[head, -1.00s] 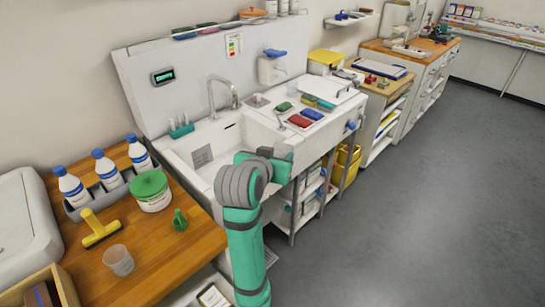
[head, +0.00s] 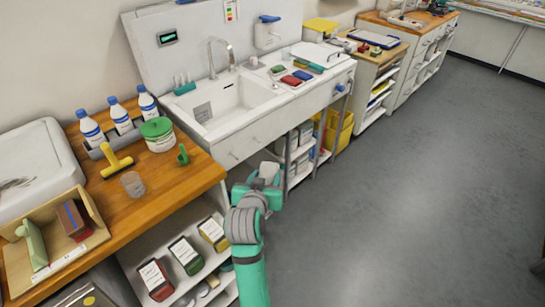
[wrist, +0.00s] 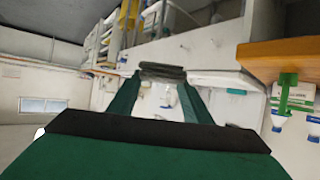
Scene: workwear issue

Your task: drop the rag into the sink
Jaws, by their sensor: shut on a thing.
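The white sink (head: 238,97) is set in the counter in the upper middle of the head view, and its basin looks empty. My gripper (head: 268,178) is in front of the sink unit, outside the basin and nearer to me. In the wrist view my gripper (wrist: 162,75) has its green fingers converging on a dark grey, flat thing (wrist: 162,69) at the tips. I take this to be the rag; its full shape is hidden. In the head view my arm hides most of the gripper.
A wooden counter (head: 205,178) at the left holds several white bottles, a green-lidded tub (head: 158,135), a yellow squeegee (head: 115,165) and a clear cup (head: 132,184). Shelves with boxes are below. Coloured pads lie right of the basin. The grey floor (head: 400,200) at the right is clear.

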